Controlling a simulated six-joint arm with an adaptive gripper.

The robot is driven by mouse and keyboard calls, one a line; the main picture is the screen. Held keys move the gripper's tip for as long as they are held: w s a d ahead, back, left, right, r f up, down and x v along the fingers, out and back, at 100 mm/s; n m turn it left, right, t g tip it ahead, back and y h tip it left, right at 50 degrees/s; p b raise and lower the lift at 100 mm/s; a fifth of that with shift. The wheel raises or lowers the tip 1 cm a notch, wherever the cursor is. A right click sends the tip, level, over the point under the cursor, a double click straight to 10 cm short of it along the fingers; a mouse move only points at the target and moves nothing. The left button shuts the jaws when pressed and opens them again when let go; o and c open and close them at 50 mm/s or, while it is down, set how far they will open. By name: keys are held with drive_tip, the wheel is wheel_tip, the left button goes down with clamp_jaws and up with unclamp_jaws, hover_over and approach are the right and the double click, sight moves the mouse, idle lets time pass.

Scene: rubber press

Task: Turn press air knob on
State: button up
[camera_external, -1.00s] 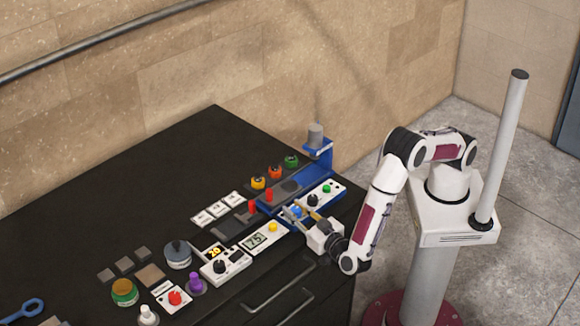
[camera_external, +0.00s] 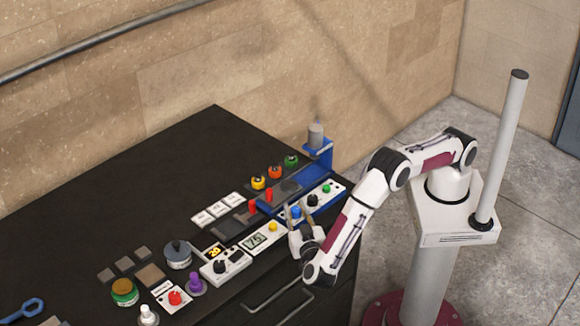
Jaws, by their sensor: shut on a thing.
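The blue press (camera_external: 327,165) stands near the right end of the black table, with a white control strip along its front. The strip carries a blue knob (camera_external: 295,211), a black knob (camera_external: 312,200) and a green button (camera_external: 326,188). No label is readable, so I cannot tell by text which is the air knob.
A white display box with a yellow button (camera_external: 273,227) is close left of my gripper. A second box with a black knob (camera_external: 219,266) lies further left. Two red pieces (camera_external: 269,195) stand behind. The table's back left is clear.

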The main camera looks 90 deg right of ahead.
sight(297, 214)
drive_tip(key=shift+g, duration=0.4)
drive_tip(key=o, duration=1.1)
drive_tip(key=shift+o, duration=0.2)
drive_tip(key=shift+a, duration=0.15)
drive_tip(key=shift+s+a, duration=0.15)
drive_tip(key=shift+a, duration=0.55)
drive_tip(key=shift+s+a, duration=0.15)
drive_tip(key=shift+a, duration=0.5)
drive_tip(key=shift+d+r, duration=0.1)
drive_tip(key=shift+r, duration=3.35)
